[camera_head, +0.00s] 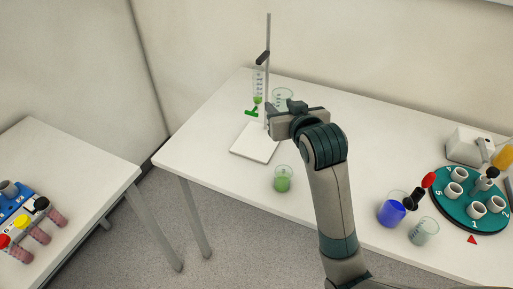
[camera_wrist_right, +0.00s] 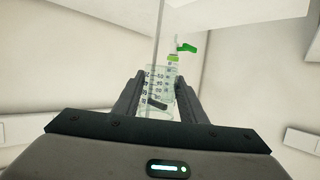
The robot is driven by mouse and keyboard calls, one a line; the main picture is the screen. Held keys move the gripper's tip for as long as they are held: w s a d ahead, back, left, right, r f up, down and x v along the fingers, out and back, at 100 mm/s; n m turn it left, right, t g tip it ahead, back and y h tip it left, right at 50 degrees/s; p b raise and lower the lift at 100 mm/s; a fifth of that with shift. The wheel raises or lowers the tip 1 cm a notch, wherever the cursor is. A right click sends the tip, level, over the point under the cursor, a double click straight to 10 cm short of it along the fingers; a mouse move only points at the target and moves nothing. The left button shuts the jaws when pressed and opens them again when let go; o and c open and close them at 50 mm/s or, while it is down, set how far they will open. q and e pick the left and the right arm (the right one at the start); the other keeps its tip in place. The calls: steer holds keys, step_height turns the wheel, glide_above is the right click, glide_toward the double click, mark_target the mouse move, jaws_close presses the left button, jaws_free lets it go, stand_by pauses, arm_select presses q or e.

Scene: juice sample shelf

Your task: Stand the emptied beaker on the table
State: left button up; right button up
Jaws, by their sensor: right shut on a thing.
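My right gripper (camera_head: 284,104) is beside the burette stand, shut on a clear graduated beaker (camera_head: 281,96). The beaker looks empty and is partly hidden behind the gripper. In the right wrist view the beaker (camera_wrist_right: 158,88) sits between the two fingers (camera_wrist_right: 158,95). The burette (camera_head: 258,85), holding some green liquid low in its tube, is just left of the beaker. The white table (camera_head: 225,115) lies below. My left gripper is not in view.
The white stand base (camera_head: 253,143) is below the burette. A beaker with green liquid (camera_head: 283,181) stands in front of it. A blue-liquid beaker (camera_head: 391,212), a clear beaker (camera_head: 424,232) and a green round rack (camera_head: 466,215) are at right. A separate table (camera_head: 85,160) is at left.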

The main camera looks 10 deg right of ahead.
arm_select(q)
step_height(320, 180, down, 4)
steer(key=b, duration=0.2)
steer(key=shift+b, duration=0.3)
arm_select(e)
steer(key=s+d+r+m+h, duration=0.1)
steer(key=s+d+r, duration=0.1)
steer(key=d+r, duration=0.2)
steer(key=shift+s, duration=0.4)
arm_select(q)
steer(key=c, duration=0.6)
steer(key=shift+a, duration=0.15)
arm_select(e)
steer(key=shift+a+f, duration=0.1)
